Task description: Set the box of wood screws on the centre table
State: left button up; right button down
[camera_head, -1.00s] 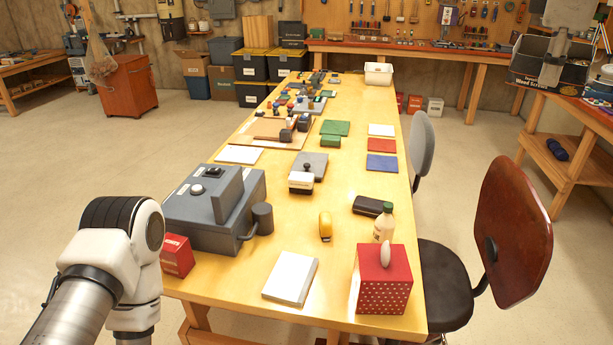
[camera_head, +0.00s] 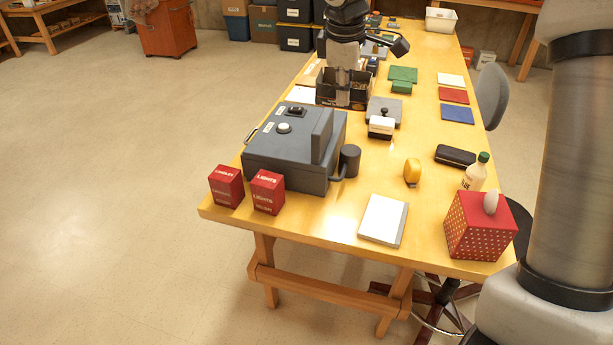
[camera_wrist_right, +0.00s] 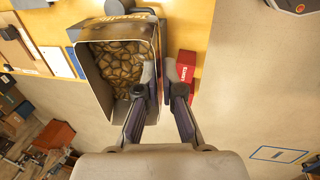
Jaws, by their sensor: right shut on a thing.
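The box of wood screws (camera_head: 326,88) is a dark open-topped carton with printed lettering. My right gripper (camera_head: 343,97) is shut on one of its walls, over the far side of the grey machine on the centre table (camera_head: 340,222). In the right wrist view the box (camera_wrist_right: 104,92) shows brown contents, and the gripper fingers (camera_wrist_right: 160,85) pinch its right wall. I cannot tell for certain how high the box is above the table. My left gripper is out of view.
A white pad (camera_head: 383,220), yellow object (camera_head: 412,171), glue bottle (camera_head: 474,173) and red dotted box (camera_head: 478,228) stand to the right. Bare tabletop lies between them.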

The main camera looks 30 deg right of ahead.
jog(key=s+a+f+g+y+b, duration=0.1)
jog(key=s+a+f, duration=0.1)
jog(key=s+f, duration=0.5)
jog(key=s+a+f+b, duration=0.2)
jog(key=s+f, duration=0.2)
jog(key=f, duration=0.7)
jog(key=s+a+f+g+y+b, duration=0.1)
jog(key=s+a+f, duration=0.1)
jog(key=s+f, duration=0.45)
jog(key=w+a+f+p, duration=0.1)
jog(key=w+a+p, duration=0.3)
jog(key=a+p, duration=0.5)
jog(key=shift+t, duration=0.3)
jog(key=w+d, duration=0.2)
jog(key=w, duration=0.2)
jog(key=w+d+f+p, duration=0.1)
jog(key=w+d, duration=0.2)
jog(key=w, duration=0.1)
jog(key=w+d+f, duration=0.1)
jog(key=w+d, duration=0.1)
jog(key=w, duration=0.3)
jog(key=shift+d, duration=0.25)
jog(key=f, duration=0.1)
jog(key=f+p, duration=0.2)
jog(key=shift+w+d+f, duration=0.15)
jog(key=shift+w+d, duration=0.05)
jog(key=shift+w, duration=0.1)
jog(key=shift+f, duration=0.35)
jog(key=c, duration=1.3)
grip_release()
